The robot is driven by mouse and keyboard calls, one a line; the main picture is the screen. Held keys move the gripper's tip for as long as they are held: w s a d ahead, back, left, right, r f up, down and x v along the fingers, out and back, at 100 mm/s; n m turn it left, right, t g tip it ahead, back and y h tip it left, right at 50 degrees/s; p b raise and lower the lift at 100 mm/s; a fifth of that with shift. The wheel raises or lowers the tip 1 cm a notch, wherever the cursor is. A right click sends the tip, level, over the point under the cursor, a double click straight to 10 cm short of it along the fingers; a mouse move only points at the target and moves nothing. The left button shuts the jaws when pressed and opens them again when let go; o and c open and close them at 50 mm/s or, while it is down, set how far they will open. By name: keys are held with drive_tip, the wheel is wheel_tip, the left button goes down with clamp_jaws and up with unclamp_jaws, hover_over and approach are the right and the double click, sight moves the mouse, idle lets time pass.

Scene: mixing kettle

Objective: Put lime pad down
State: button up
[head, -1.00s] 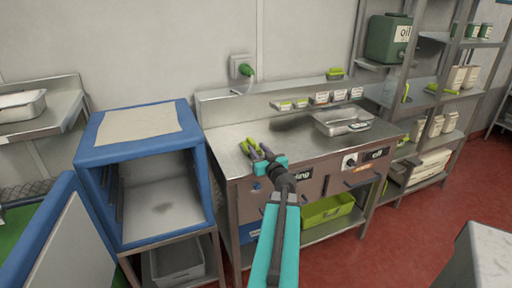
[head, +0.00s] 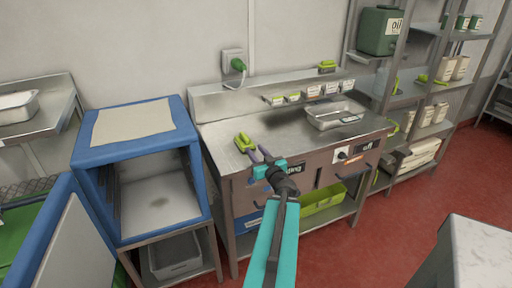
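The lime pad (head: 244,142) lies on the steel counter (head: 225,160) near its left end in the head view. My gripper (head: 259,153) is just in front and to the right of the pad, over the front part of the counter.
A steel pan (head: 325,119) stands at the counter's right. Small labelled containers (head: 312,91) and another lime item (head: 327,66) are on the back ledge. A blue-framed cabinet (head: 90,150) stands to the left. The counter's middle is clear.

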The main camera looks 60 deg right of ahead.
drive_tip(key=shift+p+v, duration=0.8)
drive_tip(key=shift+p, duration=1.05)
